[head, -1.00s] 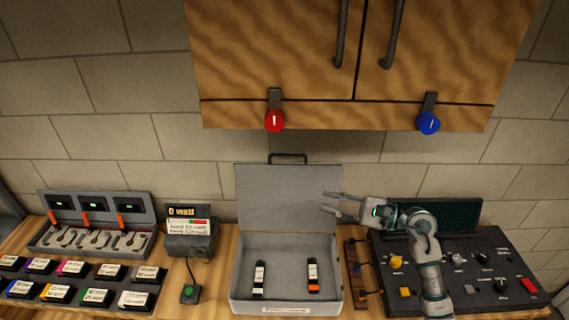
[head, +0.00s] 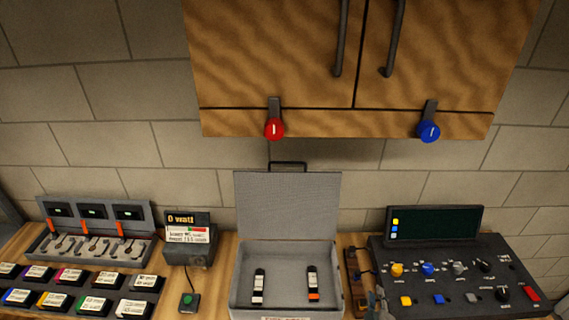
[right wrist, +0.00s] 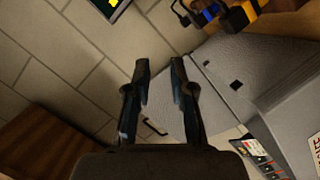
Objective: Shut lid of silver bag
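The silver bag (head: 235,290), a grey case, stands open on the bench in the head view. Its lid (head: 287,205) is raised upright at the back, with a dark handle (head: 288,164) on its top edge. My left gripper is not in view.
Two small labelled sticks (head: 259,285) (head: 312,283) lie inside the case. A control panel (head: 460,270) with knobs and a screen stands right, a watt meter (head: 188,240) left. A wooden cabinet (head: 280,60) with red and blue knobs hangs above.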

